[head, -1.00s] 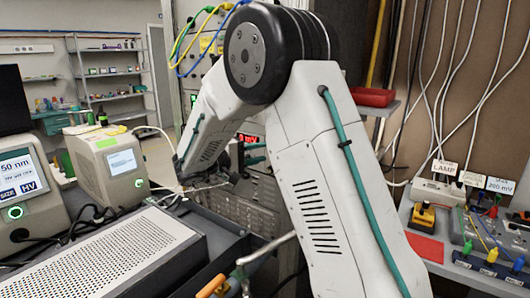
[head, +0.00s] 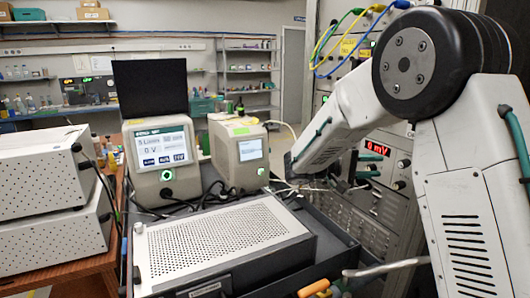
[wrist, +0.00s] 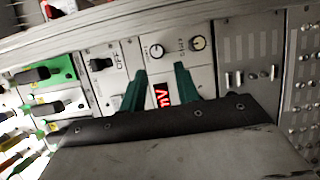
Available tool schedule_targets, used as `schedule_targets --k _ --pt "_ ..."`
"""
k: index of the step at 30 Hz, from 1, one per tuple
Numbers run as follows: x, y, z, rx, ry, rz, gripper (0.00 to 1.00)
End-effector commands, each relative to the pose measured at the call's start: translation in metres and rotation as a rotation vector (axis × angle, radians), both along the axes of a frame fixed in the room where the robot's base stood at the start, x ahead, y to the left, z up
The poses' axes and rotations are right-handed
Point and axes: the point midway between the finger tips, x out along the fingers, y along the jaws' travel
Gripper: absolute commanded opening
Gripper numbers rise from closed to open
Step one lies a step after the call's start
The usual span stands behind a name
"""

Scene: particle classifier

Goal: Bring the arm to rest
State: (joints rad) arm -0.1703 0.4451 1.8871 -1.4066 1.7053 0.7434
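My arm fills the right side of the head view, bent at a black joint, with its forearm sloping down to the left. My gripper (head: 366,167) is small there, in front of the instrument rack (head: 340,205). In the wrist view my gripper (wrist: 160,72) shows two green fingers standing apart with nothing held between them. Behind them is a panel with a red lit display (wrist: 162,94) and knobs. The display also shows in the head view (head: 377,148), reading 0 mV.
A grey perforated box (head: 215,240) sits on a dark cart below the gripper. Two instruments with screens, one larger (head: 162,160) and one smaller (head: 238,150), stand behind it. White boxes (head: 45,210) are stacked at the left. Green and black plugs (wrist: 45,75) line the left of the wrist view.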

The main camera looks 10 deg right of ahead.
Motion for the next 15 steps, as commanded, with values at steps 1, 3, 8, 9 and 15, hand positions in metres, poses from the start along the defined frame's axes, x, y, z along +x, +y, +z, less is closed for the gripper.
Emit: schedule_targets --k 1,3,8,9,15 --pt "-0.004 0.0 -0.01 0.039 0.048 -0.008 0.32" --pt "-0.016 0.001 -0.029 0.105 0.129 -0.029 0.32" --pt "-0.072 0.004 -0.052 0.349 0.28 -0.096 0.32" --pt "-0.087 0.006 -0.054 0.411 0.301 -0.108 0.32" --pt "-0.161 0.021 -0.056 0.723 0.346 -0.141 0.32"
